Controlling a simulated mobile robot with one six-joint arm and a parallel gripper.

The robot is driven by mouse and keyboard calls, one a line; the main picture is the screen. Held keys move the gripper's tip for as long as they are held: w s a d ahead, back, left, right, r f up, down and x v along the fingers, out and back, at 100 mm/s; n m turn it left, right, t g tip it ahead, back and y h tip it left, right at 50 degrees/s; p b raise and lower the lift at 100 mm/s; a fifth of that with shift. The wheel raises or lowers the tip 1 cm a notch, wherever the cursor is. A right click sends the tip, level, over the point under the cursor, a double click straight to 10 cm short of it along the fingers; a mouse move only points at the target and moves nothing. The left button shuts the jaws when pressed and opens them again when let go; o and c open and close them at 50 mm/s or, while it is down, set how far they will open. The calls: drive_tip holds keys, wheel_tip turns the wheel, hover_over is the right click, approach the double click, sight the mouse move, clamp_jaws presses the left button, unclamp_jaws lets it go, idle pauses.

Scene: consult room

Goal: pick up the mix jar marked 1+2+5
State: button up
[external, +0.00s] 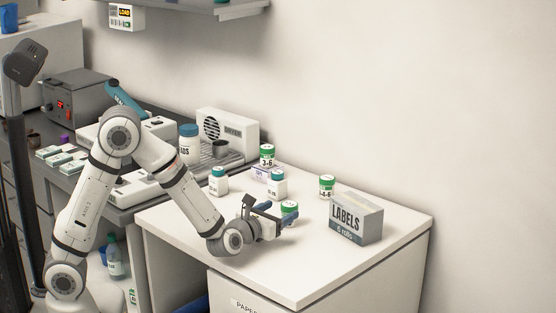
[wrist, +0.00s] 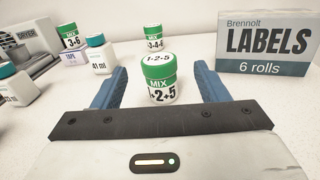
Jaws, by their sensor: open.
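The mix jar marked 1+2+5 (wrist: 161,88) is white with a green band and a green-rimmed lid reading 1-2-5. It stands upright on the white counter, centred between my open fingers in the wrist view. In the external view the jar (external: 289,207) is partly hidden by my gripper (external: 278,215). My gripper also shows in the wrist view (wrist: 158,78), its blue fingers apart on the left and right of the jar. I see no clear contact between fingers and jar.
A LABELS box (wrist: 265,42) stands right of the jar. Behind are a mix jar marked 3-4-6 (wrist: 153,41), one marked 3-6 (wrist: 71,38), a 41 ml bottle (wrist: 100,56) and another teal-lidded bottle (external: 218,182). The counter's front right (external: 300,275) is clear.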

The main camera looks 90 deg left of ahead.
sight(295, 202)
drive_tip(key=x, duration=0.7)
drive_tip(key=shift+w+a+f+p, duration=0.1)
drive_tip(key=shift+a+p, duration=0.1)
drive_tip(key=shift+p, duration=0.15)
drive_tip(key=c, duration=1.1)
